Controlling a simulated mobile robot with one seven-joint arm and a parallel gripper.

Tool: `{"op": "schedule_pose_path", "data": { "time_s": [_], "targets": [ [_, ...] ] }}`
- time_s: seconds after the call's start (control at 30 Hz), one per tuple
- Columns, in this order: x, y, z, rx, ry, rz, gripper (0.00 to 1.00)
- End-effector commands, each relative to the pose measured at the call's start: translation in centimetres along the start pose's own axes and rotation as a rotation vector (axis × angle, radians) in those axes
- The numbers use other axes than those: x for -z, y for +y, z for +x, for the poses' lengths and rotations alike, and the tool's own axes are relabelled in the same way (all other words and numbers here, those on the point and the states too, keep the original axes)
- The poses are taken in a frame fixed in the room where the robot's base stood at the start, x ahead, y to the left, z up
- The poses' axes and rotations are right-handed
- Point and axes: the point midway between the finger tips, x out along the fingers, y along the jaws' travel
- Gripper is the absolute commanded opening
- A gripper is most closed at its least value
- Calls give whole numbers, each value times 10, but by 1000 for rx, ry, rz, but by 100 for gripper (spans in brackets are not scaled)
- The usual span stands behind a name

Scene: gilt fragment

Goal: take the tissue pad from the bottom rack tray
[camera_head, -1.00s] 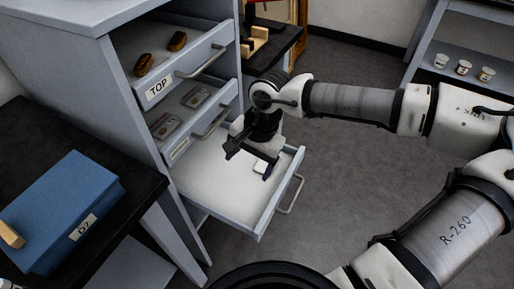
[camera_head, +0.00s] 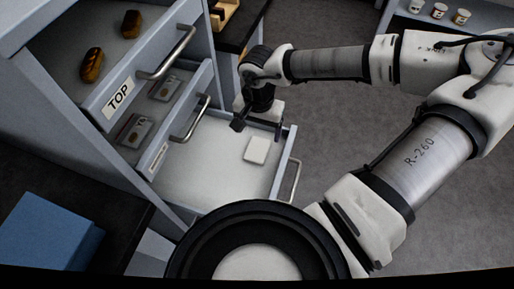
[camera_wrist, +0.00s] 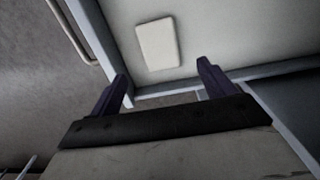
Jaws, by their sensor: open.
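The tissue pad (camera_head: 256,149) is a small white rounded rectangle lying flat in the bottom tray (camera_head: 196,170), near the tray's right side. The tray is pulled out and otherwise looks bare. My gripper (camera_head: 258,130) is above the tray's far right part, beyond the pad and apart from it. In the wrist view, the pad (camera_wrist: 159,43) lies ahead of the two dark fingers, nearer the left one. My gripper (camera_wrist: 161,82) is open with nothing between its fingers, and the tray's edge passes beneath them.
Two drawers are also open above: the top one (camera_head: 119,95) holds two brown objects (camera_head: 92,65), and the middle one holds flat packets (camera_head: 134,130). Their handles jut out near my arm. A blue box (camera_head: 48,232) stands at lower left. Cups (camera_head: 439,11) sit on a far shelf.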

Motion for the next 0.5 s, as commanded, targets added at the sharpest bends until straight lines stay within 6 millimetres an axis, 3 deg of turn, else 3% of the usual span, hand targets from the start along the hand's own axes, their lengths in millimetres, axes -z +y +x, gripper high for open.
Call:
{"op": "schedule_pose_path", "data": {
  "time_s": [0.33,0.5],
  "targets": [
    [-1,0,33,1,-3,0,82],
    [-3,0,60,2,-3,0,82]
  ]
}}
